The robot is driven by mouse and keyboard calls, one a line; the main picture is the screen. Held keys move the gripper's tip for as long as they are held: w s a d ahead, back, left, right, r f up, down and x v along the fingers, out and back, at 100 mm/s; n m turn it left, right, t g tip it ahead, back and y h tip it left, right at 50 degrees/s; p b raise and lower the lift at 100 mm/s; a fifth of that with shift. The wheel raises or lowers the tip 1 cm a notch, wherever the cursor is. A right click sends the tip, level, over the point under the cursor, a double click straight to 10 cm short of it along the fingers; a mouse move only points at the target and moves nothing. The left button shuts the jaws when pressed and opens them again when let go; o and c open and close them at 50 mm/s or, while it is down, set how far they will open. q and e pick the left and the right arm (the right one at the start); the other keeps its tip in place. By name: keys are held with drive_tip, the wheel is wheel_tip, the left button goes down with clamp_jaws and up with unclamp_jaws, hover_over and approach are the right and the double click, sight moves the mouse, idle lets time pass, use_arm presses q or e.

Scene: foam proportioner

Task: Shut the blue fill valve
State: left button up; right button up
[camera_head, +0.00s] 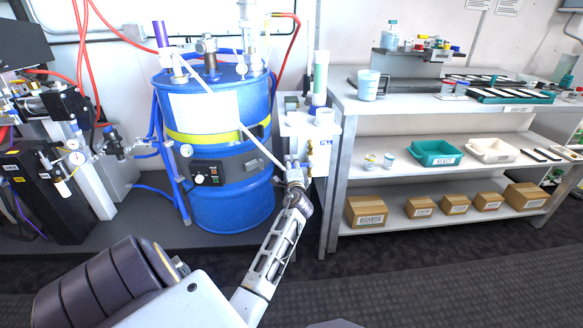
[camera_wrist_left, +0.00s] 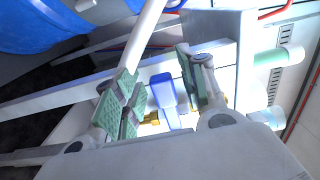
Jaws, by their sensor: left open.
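The blue fill valve's handle (camera_wrist_left: 170,102) shows in the left wrist view as a blue lever in front of a pale box, with brass fittings (camera_wrist_left: 150,118) beside it. My left gripper (camera_wrist_left: 158,88) is open, with one green-padded finger on each side of the blue handle. I cannot tell whether either pad touches it. In the head view the left gripper (camera_head: 294,170) is at the front of the white unit (camera_head: 318,130), right of the blue drum, and it hides the valve handle there. My right gripper is not in view.
A white tube (camera_head: 225,110) runs from the blue drum (camera_head: 230,205) top down to the left gripper area and passes close to a finger. A shelf (camera_head: 400,110) with trays and boxes stands to the right. The floor in front (camera_head: 430,275) is clear.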

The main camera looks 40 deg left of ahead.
use_arm(q)
drive_tip(key=shift+s+d, duration=0.1)
drive_tip(key=v, duration=0.7)
idle(0.4)
drive_tip(key=shift+s, duration=0.1)
idle(0.4)
